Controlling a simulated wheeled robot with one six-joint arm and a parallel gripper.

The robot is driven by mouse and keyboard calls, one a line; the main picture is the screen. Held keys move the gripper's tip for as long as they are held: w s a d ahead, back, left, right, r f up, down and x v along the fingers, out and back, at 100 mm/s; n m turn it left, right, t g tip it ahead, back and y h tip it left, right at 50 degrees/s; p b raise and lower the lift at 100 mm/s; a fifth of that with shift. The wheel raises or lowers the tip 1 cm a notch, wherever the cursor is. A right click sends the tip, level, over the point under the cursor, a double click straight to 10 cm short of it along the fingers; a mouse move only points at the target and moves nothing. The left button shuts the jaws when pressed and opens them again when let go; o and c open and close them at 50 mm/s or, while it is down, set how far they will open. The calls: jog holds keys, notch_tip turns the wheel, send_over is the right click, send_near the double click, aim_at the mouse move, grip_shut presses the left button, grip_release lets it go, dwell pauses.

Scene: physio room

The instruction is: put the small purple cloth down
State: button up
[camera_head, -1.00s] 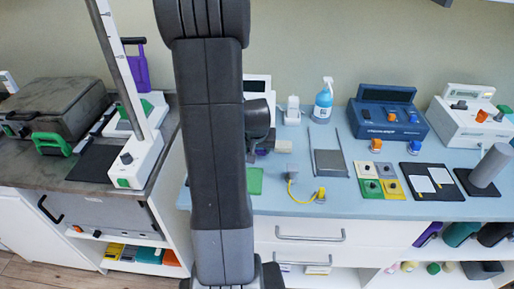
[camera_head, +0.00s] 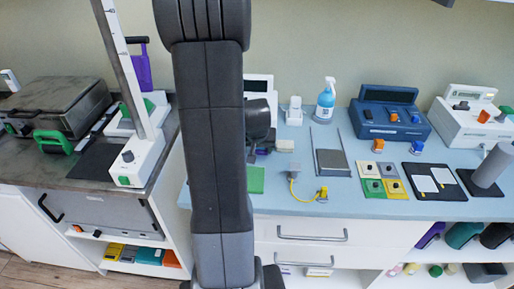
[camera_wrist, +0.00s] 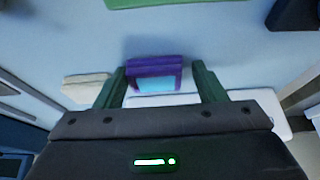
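The small purple cloth (camera_wrist: 154,66) shows in the wrist view as a folded purple block with a light blue patch on its near side. Whether the cloth touches the counter is not clear. In the head view my arm hides most of the gripper and cloth above the blue counter (camera_head: 300,205).
A green pad (camera_head: 255,180) lies just right of my arm. A yellow-cabled device (camera_head: 321,194), a grey plate (camera_head: 332,162), coloured square blocks (camera_head: 370,188) and a spray bottle (camera_head: 325,103) stand further right. A pale block (camera_wrist: 87,87) is close left of the fingers.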

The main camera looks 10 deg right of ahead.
jog(key=shift+s+f, duration=0.5)
jog(key=shift+f, duration=0.15)
jog(key=shift+w+d+r+p, duration=0.15)
jog(key=shift+w+r+p, duration=0.05)
jog(key=shift+r+p, duration=0.65)
jog(key=shift+d+r, duration=0.1)
jog(key=shift+r, duration=0.1)
jog(key=v, duration=1.1)
jog(key=shift+w+r, duration=0.2)
jog(key=shift+r, duration=0.05)
jog(key=shift+f, duration=0.1)
